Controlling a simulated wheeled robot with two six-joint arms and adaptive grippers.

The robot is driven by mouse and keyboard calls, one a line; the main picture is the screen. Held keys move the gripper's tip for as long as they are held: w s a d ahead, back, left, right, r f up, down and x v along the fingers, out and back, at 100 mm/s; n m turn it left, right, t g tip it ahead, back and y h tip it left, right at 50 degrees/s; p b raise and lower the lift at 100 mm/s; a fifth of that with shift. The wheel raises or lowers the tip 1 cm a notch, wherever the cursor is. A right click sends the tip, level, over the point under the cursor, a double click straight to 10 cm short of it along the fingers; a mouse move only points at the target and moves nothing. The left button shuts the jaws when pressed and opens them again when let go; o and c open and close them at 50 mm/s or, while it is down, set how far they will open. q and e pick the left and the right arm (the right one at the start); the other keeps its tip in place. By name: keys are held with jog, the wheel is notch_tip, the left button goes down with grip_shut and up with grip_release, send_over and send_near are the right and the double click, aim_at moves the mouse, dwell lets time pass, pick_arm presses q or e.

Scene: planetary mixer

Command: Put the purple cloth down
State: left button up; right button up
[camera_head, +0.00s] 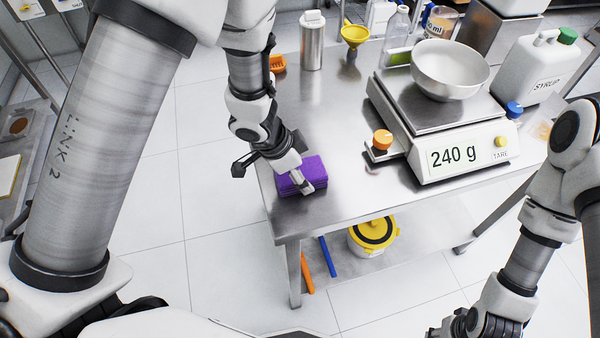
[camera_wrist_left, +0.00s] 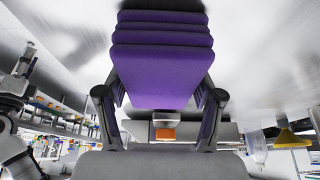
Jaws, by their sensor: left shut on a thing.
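The purple cloth (camera_head: 311,168) is a folded block at the front left corner of the steel table (camera_head: 340,218). My left gripper (camera_head: 303,182) reaches down to it from the left and is shut on it. In the left wrist view the cloth (camera_wrist_left: 162,62) shows stacked folds between the two fingers of the gripper (camera_wrist_left: 161,95). The cloth is on or just above the table top; I cannot tell if it touches. My right gripper (camera_head: 470,325) is at the bottom edge of the head view, cut off, with its fingers not clear.
A steel bottle (camera_head: 312,42), a yellow funnel (camera_head: 354,35) and a syrup can (camera_head: 538,65) stand farther back. The table between cloth and scale is clear. A yellow-lidded bucket (camera_head: 374,235) sits below.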

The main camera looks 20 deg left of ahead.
pick_arm(q)
jog(key=shift+s+f, duration=0.1)
jog(key=o, duration=1)
jog(key=shift+s+d, duration=0.1)
jog(key=shift+r, duration=0.35)
jog(key=p+v, duration=0.4)
jog(key=v, duration=0.7)
jog(key=shift+r+p, duration=0.15)
jog(key=shift+p, duration=0.25)
jog(key=shift+r, duration=0.2)
